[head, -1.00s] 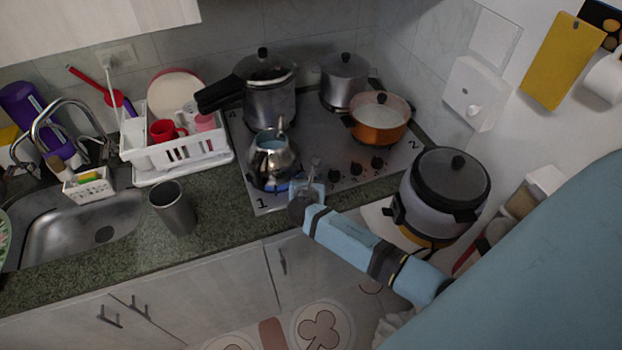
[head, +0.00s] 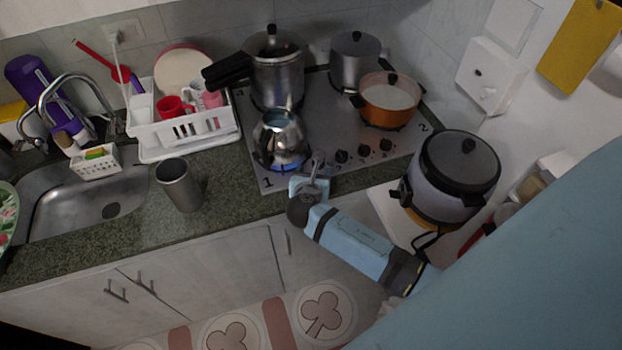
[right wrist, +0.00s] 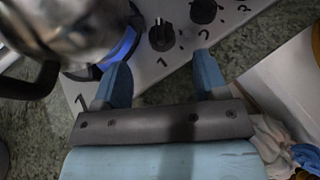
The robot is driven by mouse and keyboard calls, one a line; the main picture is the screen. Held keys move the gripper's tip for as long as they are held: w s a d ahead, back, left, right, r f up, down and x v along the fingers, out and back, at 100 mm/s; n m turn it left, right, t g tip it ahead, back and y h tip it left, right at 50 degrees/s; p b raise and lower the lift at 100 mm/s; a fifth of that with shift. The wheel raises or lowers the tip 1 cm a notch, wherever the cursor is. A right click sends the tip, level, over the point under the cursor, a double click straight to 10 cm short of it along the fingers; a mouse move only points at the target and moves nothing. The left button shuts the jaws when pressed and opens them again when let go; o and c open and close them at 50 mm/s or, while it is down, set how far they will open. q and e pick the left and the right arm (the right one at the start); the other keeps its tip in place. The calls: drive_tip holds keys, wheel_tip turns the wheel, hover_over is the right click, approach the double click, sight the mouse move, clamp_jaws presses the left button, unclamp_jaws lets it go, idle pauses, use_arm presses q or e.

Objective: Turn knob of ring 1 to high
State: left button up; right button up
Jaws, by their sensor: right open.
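The steel cooktop (head: 318,122) has a "1" mark at its front left corner. A steel kettle (head: 281,140) stands on the front left ring over a lit blue flame (head: 284,170). My right gripper (head: 318,163) is open at the cooktop's front edge, right of the kettle, and hides the leftmost knob in the head view. In the right wrist view, a black knob (right wrist: 163,36) lies just beyond the gap between the open fingertips (right wrist: 161,62), apparently untouched. A second knob (right wrist: 203,11) is further right. My left gripper is out of view.
More knobs (head: 364,150) run right along the front edge. A pressure cooker (head: 277,78), a pot (head: 356,65) and an orange pan (head: 389,100) occupy the other rings. A rice cooker (head: 458,172) stands right; a steel cup (head: 180,186) is on the counter left.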

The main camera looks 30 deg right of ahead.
drive_tip(key=v, duration=0.5)
drive_tip(key=shift+s+a+r, duration=0.15)
drive_tip(key=shift+s+a, duration=0.05)
